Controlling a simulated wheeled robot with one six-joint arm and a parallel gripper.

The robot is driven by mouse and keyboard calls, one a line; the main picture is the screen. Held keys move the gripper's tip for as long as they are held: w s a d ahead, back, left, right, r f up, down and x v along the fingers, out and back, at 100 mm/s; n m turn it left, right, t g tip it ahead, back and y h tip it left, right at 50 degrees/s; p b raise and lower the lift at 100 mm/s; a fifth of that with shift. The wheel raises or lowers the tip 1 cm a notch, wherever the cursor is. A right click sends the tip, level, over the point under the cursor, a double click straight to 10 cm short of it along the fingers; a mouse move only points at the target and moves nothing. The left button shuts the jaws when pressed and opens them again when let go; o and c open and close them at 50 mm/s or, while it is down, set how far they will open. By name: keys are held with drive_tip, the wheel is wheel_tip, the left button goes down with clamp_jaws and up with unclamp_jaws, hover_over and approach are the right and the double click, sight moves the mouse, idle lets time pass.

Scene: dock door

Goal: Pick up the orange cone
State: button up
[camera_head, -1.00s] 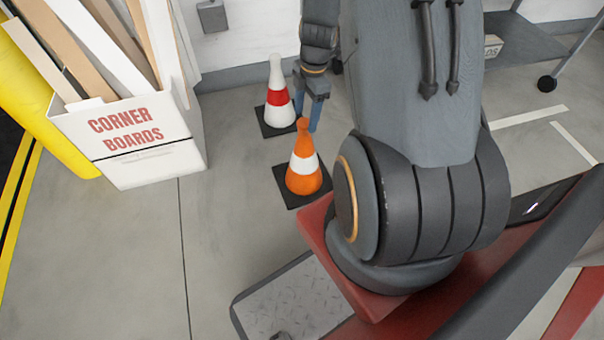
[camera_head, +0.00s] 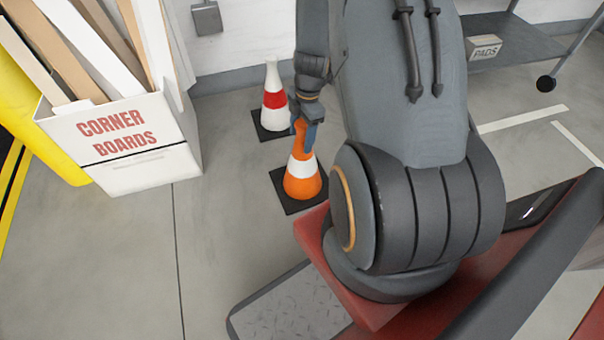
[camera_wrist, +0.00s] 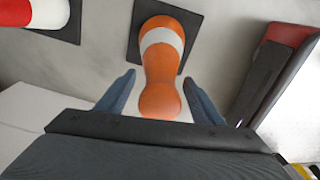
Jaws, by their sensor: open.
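The orange cone (camera_head: 302,184) with a white band stands upright on its black square base on the floor. In the wrist view the orange cone (camera_wrist: 159,68) has its rounded top between the two blue fingers, with a gap on each side. My gripper (camera_head: 305,131) is open around the top of the cone, and its fingers partly hide the tip in the head view. In the wrist view my gripper (camera_wrist: 160,97) holds nothing.
A white cone with a red band (camera_head: 273,98) stands just behind the orange one. A white box of corner boards (camera_head: 150,170) is on the left, with a yellow post (camera_head: 22,100) beside it. A grey cart (camera_head: 515,48) stands at back right. Floor at front left is clear.

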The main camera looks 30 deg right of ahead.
clamp_jaws()
drive_tip(key=shift+r, duration=0.1)
